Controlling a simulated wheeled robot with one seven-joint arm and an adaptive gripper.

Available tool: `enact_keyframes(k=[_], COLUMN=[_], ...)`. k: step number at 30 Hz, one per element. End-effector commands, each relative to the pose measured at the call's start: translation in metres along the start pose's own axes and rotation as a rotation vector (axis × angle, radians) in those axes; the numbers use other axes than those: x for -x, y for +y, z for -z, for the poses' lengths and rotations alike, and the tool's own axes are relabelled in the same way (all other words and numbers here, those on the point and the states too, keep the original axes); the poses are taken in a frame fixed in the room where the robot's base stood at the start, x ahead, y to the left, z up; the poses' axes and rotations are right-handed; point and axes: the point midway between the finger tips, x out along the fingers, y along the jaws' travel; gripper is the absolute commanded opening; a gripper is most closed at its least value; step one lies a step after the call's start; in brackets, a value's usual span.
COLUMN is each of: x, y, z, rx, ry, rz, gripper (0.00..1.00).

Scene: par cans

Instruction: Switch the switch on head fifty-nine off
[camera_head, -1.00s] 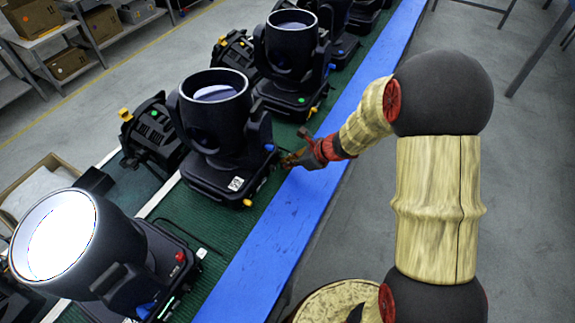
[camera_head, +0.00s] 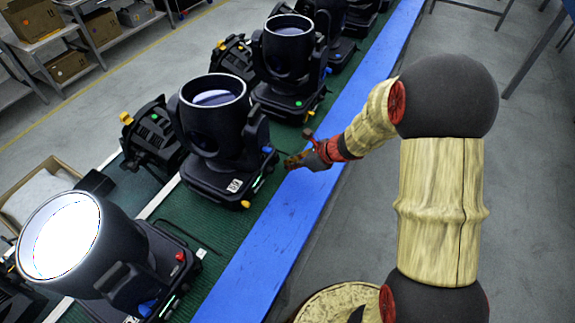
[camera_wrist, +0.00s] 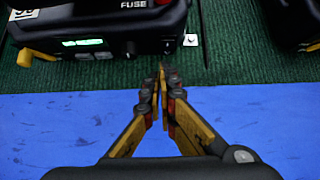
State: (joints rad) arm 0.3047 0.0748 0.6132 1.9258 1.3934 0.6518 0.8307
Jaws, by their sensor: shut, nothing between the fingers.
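A black moving-head light (camera_head: 214,120) stands upright on the green belt, beside my gripper. Its base panel (camera_wrist: 105,42) shows in the wrist view, with a lit green display (camera_wrist: 82,43), a round knob (camera_wrist: 130,48) and a "FUSE" marking. A small dark part (camera_wrist: 167,46), possibly the switch, is at the panel's right; its position cannot be told. A white label (camera_wrist: 24,14) is cut off, so the number is not readable. My gripper (camera_wrist: 163,76) is shut and empty, its tips just short of the panel. It also shows in the head view (camera_head: 288,163).
A lit lamp head (camera_head: 75,240) is at the near left, and another black head (camera_head: 290,65) stands farther back. A blue strip (camera_head: 265,250) edges the green belt (camera_head: 232,225). Grey floor is open on the right.

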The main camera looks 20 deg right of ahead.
Motion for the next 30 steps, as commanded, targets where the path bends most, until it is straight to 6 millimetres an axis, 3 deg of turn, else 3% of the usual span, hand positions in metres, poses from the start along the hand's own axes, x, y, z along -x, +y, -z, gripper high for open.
enact_keyframes(k=[9,15,21,30], x=[0.064,0.093,0.105,0.105], y=[-0.005,-0.005,-0.004,-0.004], z=[-0.004,-0.006,-0.006,-0.006], rx=[0.002,0.003,0.001,0.002], ry=[-0.002,-0.001,-0.001,0.0], rz=[0.002,0.0,-0.002,-0.003], gripper=[0.0,0.0,0.0,0.0])
